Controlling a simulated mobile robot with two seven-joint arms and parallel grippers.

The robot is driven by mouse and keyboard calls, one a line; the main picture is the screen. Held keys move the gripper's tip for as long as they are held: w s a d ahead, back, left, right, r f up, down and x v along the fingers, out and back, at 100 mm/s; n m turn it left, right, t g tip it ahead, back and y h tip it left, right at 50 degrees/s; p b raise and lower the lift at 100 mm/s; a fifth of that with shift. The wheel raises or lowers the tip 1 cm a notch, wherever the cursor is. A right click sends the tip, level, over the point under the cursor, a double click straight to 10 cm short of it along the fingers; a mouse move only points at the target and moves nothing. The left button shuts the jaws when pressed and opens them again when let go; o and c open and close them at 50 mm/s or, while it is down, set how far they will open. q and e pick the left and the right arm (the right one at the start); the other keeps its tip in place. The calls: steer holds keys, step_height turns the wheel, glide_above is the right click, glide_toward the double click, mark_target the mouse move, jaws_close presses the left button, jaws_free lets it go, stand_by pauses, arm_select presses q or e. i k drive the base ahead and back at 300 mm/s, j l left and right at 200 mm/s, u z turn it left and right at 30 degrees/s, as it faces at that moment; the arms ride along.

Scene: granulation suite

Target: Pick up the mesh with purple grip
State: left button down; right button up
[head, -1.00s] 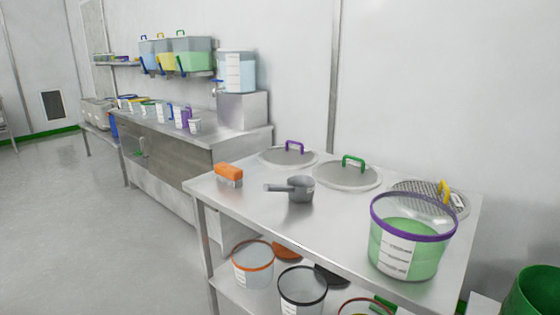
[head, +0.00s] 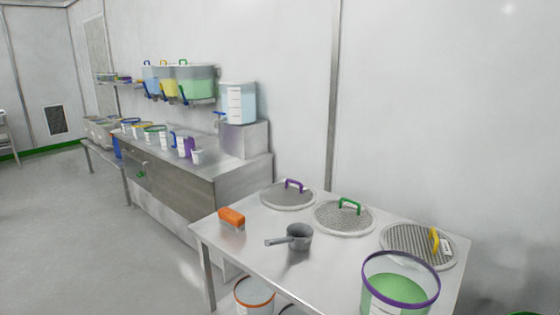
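The mesh with purple grip (head: 287,197) is a round grey disc with a pale rim and a purple handle on top. It lies flat at the back left of the steel table (head: 322,261), near the wall. A mesh with green grip (head: 343,217) lies just to its right, and a mesh with yellow grip (head: 405,244) lies further right. Neither of my grippers shows in the head view.
An orange brush (head: 231,218) and a grey scoop (head: 298,238) lie in front of the meshes. A purple-rimmed bucket of green material (head: 398,288) stands at the table's right. A steel counter (head: 205,174) stands behind left; grey floor is clear at left.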

mark_target(289, 195)
steer(key=z, duration=2.6)
steer(key=k+j+z, duration=0.1)
steer(key=k+j, duration=0.2)
steer(key=j, duration=0.2)
steer(key=k+j, duration=0.3)
steer(key=j, duration=0.2)
steer(key=k+j+z, duration=0.15)
steer(key=k+j, duration=0.2)
steer(key=j, duration=0.15)
steer(key=k+j+z, duration=0.3)
steer(key=k+j, duration=0.4)
steer(key=j, duration=0.15)
steer(key=k+j+z, duration=0.3)
steer(key=k+j, duration=0.4)
steer(key=k, duration=0.05)
